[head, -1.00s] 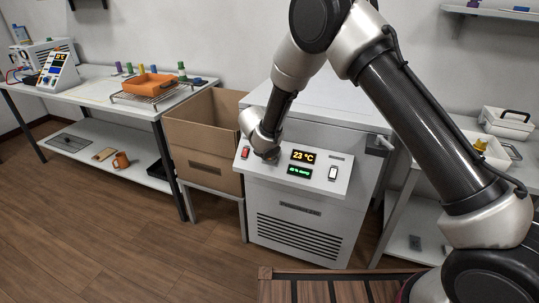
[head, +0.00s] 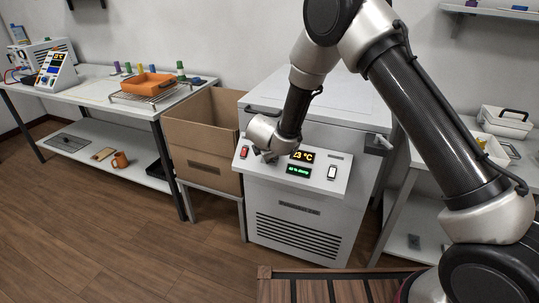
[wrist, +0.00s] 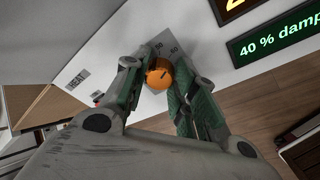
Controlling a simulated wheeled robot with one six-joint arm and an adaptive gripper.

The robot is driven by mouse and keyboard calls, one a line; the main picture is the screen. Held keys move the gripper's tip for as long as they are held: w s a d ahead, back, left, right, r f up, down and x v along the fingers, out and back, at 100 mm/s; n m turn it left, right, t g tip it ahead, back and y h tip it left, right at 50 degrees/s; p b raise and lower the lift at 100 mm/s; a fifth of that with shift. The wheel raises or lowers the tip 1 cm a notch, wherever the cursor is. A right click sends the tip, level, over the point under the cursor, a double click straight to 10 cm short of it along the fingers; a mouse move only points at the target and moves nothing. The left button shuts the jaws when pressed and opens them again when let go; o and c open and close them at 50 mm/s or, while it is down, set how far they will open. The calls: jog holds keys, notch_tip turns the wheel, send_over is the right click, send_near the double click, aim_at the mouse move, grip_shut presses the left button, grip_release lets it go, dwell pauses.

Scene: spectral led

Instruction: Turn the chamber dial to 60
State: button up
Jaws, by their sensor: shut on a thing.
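The chamber (head: 300,215) is a pale cabinet with a sloped control panel on its front. The chamber dial (wrist: 159,78) is an orange knob with a dark mark, between my fingertips in the wrist view. Small printed numbers sit on the panel around it, partly hidden by my fingers. My gripper (wrist: 158,70) is shut on the dial, a finger on each side. In the head view my gripper (head: 265,154) is at the panel's left part and hides the dial. The green display (wrist: 280,34) reads 40 % damp. The orange display (head: 303,156) shows °C, its first digit partly covered.
A red switch (head: 243,152) is left of my gripper, and a white switch (head: 332,172) is on the panel's right. A cardboard box (head: 205,145) stands close by on the left. A bench (head: 90,95) with an orange tray (head: 152,84) is farther left.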

jog(key=shift+m, duration=0.3)
dwell(0.4)
jog(key=o, duration=1)
jog(key=shift+o, duration=0.2)
jog(key=shift+s, duration=0.1)
jog(key=v, duration=1.1)
jog(key=shift+s+r, duration=0.3)
